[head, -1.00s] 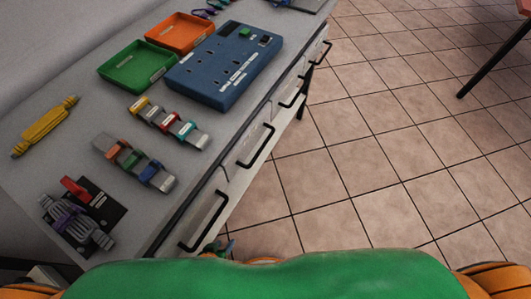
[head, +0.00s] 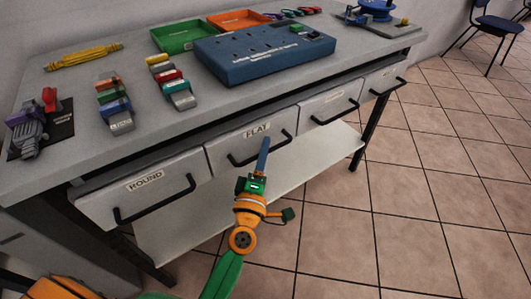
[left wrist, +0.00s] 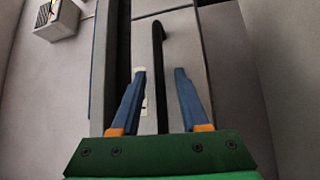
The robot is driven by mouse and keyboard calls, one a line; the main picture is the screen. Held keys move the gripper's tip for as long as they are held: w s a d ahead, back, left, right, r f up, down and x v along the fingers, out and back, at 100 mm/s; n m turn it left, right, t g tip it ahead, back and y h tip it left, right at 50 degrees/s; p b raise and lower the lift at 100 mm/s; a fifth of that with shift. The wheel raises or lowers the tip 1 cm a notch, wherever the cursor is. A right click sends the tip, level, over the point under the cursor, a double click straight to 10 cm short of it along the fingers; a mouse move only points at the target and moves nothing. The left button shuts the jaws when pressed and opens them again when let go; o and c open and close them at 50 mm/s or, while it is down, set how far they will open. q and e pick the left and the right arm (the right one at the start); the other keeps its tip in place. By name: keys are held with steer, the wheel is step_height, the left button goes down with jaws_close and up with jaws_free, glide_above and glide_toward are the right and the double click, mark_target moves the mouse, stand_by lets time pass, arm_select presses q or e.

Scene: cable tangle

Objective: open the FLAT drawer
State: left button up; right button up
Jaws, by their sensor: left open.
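The FLAT drawer (head: 222,155) is in the table's front, between the ROUND drawer and another drawer, and looks shut. Its black bar handle (head: 238,163) runs across the front below the label. My left gripper (head: 264,145) is at the right part of this handle. In the left wrist view, the blue fingers of my left gripper (left wrist: 159,76) are apart, with a black handle bar (left wrist: 158,45) between them. A gap shows on each side, so it is not gripped. My right gripper is not in view.
The ROUND drawer (head: 145,187) is to the left, with its own handle. More drawers (head: 330,104) are to the right. A lower shelf (head: 310,150) lies beneath. The tabletop holds a blue box (head: 262,55), trays and cable bundles.

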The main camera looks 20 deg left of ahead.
arm_select(q)
jaws_close()
stand_by(1.4)
